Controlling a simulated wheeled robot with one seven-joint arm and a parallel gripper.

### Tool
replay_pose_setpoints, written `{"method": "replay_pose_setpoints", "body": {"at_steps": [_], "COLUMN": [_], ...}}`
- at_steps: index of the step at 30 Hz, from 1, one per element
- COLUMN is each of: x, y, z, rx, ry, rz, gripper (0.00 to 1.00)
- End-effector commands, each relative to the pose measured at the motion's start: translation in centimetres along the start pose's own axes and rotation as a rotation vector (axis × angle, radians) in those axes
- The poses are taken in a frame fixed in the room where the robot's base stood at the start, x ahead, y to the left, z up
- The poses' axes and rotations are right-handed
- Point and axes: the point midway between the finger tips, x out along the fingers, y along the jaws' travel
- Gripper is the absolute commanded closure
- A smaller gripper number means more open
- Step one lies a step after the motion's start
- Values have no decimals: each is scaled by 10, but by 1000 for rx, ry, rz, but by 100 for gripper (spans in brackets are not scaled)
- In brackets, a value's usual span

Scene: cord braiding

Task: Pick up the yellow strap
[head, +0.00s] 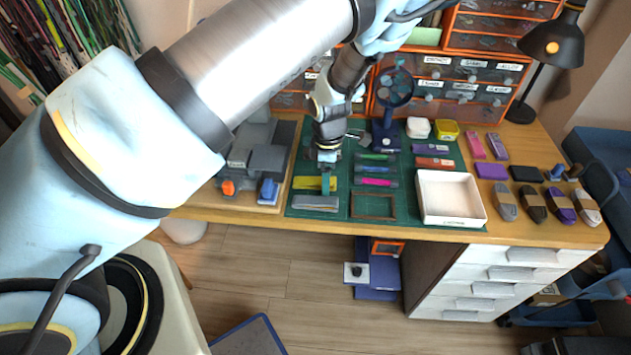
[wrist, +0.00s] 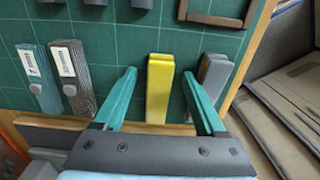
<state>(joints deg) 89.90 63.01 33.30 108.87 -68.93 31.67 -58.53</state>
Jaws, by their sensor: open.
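The yellow strap (head: 308,183) lies on the green cutting mat (head: 335,213), just behind a grey strap (head: 315,203). In the wrist view the yellow strap (wrist: 159,90) sits between the two teal fingers of my gripper (wrist: 158,76), with green mat showing on both sides of it. My gripper (head: 327,184) points down over the yellow strap in the head view and hides part of it. It is open, and the fingers appear apart from the strap. The grey strap (wrist: 214,76) lies close beside the right finger.
A grey fixture (head: 262,160) stands left of the mat. A brown frame (head: 373,206), pink and green pieces and a white tray (head: 451,199) lie to the right. Two labelled straps (wrist: 72,78) lie left of the fingers in the wrist view.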

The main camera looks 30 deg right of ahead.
Motion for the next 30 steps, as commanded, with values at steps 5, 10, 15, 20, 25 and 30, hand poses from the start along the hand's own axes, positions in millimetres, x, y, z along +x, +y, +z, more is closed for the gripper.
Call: {"method": "replay_pose_setpoints", "body": {"at_steps": [5,10,15,20,25,30], "x": [0,0,0,0,0,0], "y": [0,0,0,0,0,0], "z": [0,0,0,0,0,0], "rx": [0,0,0,0,0,0], "ry": [0,0,0,0,0,0], "rz": [1,1,1,1,1,1], "gripper": [29,48,67,85,100,100]}}
